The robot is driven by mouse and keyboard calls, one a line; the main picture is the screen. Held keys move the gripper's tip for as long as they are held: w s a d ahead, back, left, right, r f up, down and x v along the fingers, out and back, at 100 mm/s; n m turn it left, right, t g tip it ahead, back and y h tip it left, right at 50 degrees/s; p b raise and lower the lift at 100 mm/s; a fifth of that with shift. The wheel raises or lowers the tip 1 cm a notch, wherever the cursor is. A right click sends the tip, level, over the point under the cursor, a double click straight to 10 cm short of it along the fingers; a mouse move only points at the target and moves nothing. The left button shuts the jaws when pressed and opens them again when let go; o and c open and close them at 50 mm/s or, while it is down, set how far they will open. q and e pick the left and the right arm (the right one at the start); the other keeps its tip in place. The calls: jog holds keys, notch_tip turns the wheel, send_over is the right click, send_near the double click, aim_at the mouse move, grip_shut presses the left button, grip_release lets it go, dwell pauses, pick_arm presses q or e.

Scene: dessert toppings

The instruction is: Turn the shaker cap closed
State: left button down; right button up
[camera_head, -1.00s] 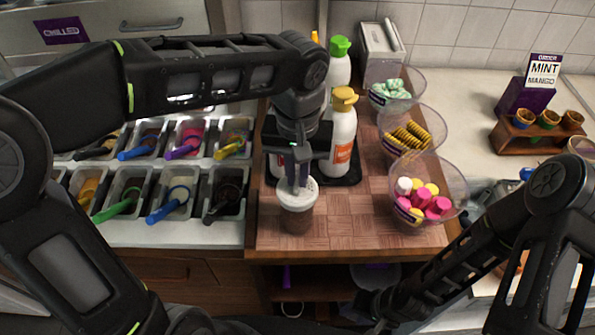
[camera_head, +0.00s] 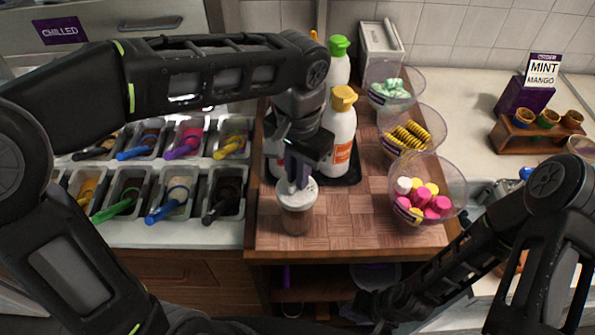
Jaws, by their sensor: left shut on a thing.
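The shaker (camera_head: 297,220) stands upright on the wooden board, a clear cup with dark brown contents. Its pale, perforated cap (camera_head: 309,191) is on top. My left gripper (camera_head: 297,181) points straight down from above and is shut on the cap; its fingers hide part of the cap. My right arm (camera_head: 460,245) comes in at the lower right; its gripper cannot be made out clearly, as it lies low near the bottom edge.
Squeeze bottles (camera_head: 339,130) stand in a black tray just behind the shaker. Bowls of toppings (camera_head: 455,190) line the board's right side. Topping tubs with coloured scoops (camera_head: 130,180) lie to the left. The board's front (camera_head: 350,238) is clear.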

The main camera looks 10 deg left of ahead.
pick_arm(q)
jog(key=m, duration=0.3)
jog(key=shift+m, duration=0.4)
jog(key=shift+s+d+m, duration=0.1)
jog(key=shift+m, duration=1.9)
jog(key=c, duration=1.5)
grip_release()
